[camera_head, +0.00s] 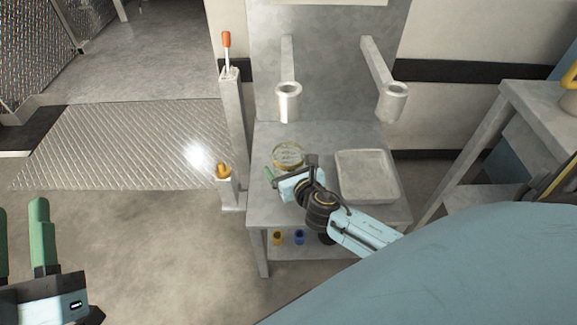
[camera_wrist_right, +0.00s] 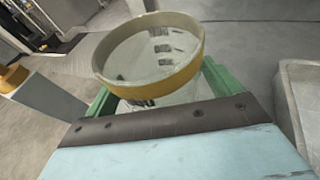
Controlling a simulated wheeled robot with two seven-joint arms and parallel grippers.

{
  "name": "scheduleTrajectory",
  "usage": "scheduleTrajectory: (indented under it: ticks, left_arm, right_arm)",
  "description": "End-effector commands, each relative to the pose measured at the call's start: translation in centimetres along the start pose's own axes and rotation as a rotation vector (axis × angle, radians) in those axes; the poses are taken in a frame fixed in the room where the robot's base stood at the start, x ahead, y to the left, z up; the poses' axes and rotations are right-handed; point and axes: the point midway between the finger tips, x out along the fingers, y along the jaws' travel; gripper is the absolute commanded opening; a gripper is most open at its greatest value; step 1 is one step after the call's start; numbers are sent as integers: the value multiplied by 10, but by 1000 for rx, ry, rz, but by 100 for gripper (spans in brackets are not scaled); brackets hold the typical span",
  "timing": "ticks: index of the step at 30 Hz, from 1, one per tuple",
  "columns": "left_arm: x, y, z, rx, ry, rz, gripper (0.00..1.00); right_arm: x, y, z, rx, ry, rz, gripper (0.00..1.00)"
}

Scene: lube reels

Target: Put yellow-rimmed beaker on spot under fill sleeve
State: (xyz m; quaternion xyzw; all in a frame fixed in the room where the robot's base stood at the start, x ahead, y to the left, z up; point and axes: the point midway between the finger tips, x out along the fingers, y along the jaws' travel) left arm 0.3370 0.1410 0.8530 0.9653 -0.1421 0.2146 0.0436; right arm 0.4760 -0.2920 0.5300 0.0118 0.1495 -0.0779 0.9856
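The yellow-rimmed beaker (camera_head: 288,153) is over the left part of the bench top, in front of and below the left fill sleeve (camera_head: 288,103). In the right wrist view the clear beaker (camera_wrist_right: 152,88) shows upright, with its yellow band near the top. My right gripper (camera_head: 288,173) reaches it from the front right. Its green fingers (camera_wrist_right: 160,95) lie close against both sides of the beaker and appear shut on it. The beaker's base is hidden, so I cannot tell whether it touches the bench. My left gripper (camera_head: 22,235) is open and empty at the lower left.
A second sleeve (camera_head: 393,100) hangs at the right. A pale square tray (camera_head: 367,176) sits on the bench (camera_head: 262,205) right of the beaker. A post with an orange-tipped lever (camera_head: 226,42) stands at the left. Small yellow (camera_head: 277,238) and blue (camera_head: 299,237) containers are on the lower shelf.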

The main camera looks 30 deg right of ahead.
Motion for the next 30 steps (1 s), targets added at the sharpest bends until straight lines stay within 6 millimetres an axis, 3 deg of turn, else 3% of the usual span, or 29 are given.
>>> scheduleTrajectory:
  ticks: [11,20,30]
  left_arm:
    - [0,-1,6,1,-51,-3,36]
    - [-11,-10,51,15,-347,-25,36]
    - [-46,-22,99,25,-712,-56,36]
  right_arm:
    - [-3,0,4,0,0,1,90]
    - [-38,0,4,0,2,0,90]
    - [-88,0,4,1,2,0,90]
